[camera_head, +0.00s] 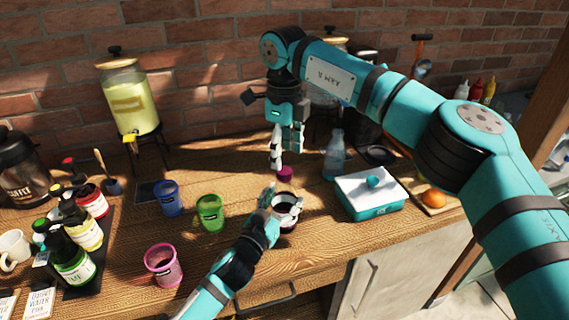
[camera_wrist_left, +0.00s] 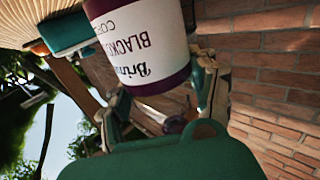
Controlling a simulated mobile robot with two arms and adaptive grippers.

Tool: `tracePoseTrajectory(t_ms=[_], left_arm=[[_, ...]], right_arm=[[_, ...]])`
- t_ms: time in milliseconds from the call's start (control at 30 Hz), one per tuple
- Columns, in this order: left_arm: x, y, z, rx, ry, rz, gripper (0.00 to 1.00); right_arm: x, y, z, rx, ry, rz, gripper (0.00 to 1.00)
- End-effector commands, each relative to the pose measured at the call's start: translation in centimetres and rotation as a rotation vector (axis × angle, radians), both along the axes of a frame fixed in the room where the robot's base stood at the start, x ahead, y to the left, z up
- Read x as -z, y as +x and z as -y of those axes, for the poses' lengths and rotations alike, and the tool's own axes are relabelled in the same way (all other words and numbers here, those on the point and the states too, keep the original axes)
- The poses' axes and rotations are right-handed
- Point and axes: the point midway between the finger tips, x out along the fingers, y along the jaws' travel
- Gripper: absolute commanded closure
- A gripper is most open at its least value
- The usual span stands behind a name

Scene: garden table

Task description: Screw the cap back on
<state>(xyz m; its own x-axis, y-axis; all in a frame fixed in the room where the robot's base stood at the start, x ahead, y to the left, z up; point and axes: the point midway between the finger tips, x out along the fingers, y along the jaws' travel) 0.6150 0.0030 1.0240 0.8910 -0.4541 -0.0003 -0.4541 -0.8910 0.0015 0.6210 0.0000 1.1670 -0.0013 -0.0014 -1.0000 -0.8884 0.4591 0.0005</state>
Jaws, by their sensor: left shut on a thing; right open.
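My left gripper (camera_head: 283,208) is shut on a dark bottle (camera_head: 286,198) with a white label, standing near the middle of the wooden table. In the left wrist view the bottle's purple and white label (camera_wrist_left: 145,45) is large and upside down, between the left gripper's fingers (camera_wrist_left: 165,100). A purple cap (camera_head: 285,173) shows just above the bottle in the head view. I cannot tell whether it is seated on the neck. My right gripper (camera_head: 284,158) is open, pointing down, with its fingertips just above the cap.
Blue (camera_head: 168,199), green (camera_head: 210,213) and pink (camera_head: 163,266) cups stand left of the bottle. Several syrup bottles (camera_head: 75,257) crowd a dark tray at left. A drink dispenser (camera_head: 130,100) stands behind.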

Motion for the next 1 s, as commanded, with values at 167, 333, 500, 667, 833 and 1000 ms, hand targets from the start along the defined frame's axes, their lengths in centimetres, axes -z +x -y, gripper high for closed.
tracePoseTrajectory(t_ms=[167,333,500,667,833,1000], left_arm=[[-0.1,0.0,0.0,0.001,-0.001,0.000,1.00],[0.0,0.0,0.0,0.001,-0.001,0.000,1.00],[0.0,0.0,0.0,0.001,-0.001,0.000,1.00],[-0.1,0.0,0.0,0.000,-0.001,0.000,1.00],[-0.1,0.0,0.0,0.000,-0.001,0.000,0.31],[0.0,0.0,0.0,0.000,0.000,0.001,0.12]], right_arm=[[-4.0,0.0,-0.1,0.001,0.000,0.002,0.42],[-6.4,0.1,0.0,0.001,0.000,0.001,0.42],[-7.3,0.0,0.0,0.000,0.000,-0.001,0.42],[-7.4,0.0,0.0,0.000,0.000,-0.001,0.42],[-7.4,0.0,0.0,0.000,0.000,-0.001,0.42],[-7.4,0.0,0.0,0.001,0.000,-0.001,0.42]])
